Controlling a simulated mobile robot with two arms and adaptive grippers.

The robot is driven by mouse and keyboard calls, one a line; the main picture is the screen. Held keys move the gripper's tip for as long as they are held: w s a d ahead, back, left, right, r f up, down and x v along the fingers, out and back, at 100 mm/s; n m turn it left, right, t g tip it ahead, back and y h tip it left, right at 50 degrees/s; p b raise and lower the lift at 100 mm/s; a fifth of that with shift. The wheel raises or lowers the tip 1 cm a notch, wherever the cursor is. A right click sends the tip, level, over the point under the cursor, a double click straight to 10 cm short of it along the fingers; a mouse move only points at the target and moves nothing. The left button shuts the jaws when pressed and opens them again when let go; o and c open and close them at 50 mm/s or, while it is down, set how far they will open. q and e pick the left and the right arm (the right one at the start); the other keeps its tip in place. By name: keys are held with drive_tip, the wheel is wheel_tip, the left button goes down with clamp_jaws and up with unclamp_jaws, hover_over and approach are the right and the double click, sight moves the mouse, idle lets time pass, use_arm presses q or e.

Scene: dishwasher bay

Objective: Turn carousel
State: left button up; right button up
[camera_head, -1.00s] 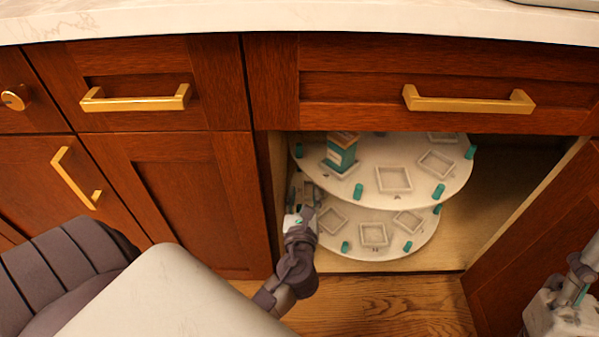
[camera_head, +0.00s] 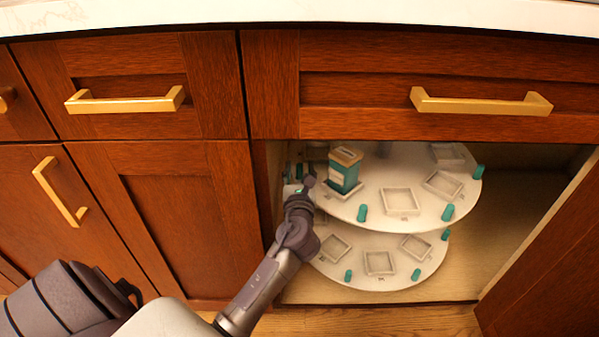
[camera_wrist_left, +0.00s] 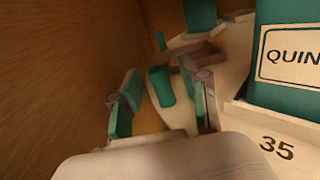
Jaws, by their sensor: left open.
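The carousel has a round white upper tier (camera_head: 425,205) and a lower tier (camera_head: 400,277) inside the open cabinet. Teal pegs stand along the rims, one of them at the upper tier's front (camera_head: 363,212). A teal box with a tan top (camera_head: 345,172) stands on the upper tier; its label shows partly in the left wrist view (camera_wrist_left: 290,60). My left gripper (camera_head: 299,182) is at the upper tier's left edge. In the left wrist view its open fingers (camera_wrist_left: 163,98) straddle a teal peg (camera_wrist_left: 161,85); I cannot tell whether they touch it. My right gripper is out of view.
The cabinet's left wall (camera_wrist_left: 60,80) is close beside my left gripper. An open wooden door (camera_head: 545,270) stands at the right. Drawers with gold handles (camera_head: 480,103) and a white counter (camera_head: 300,18) are above. The cabinet's right side has free room.

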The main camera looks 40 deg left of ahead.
use_arm(q)
drive_tip(key=shift+w+a, duration=0.3)
drive_tip(key=shift+w, duration=0.1)
clamp_jaws()
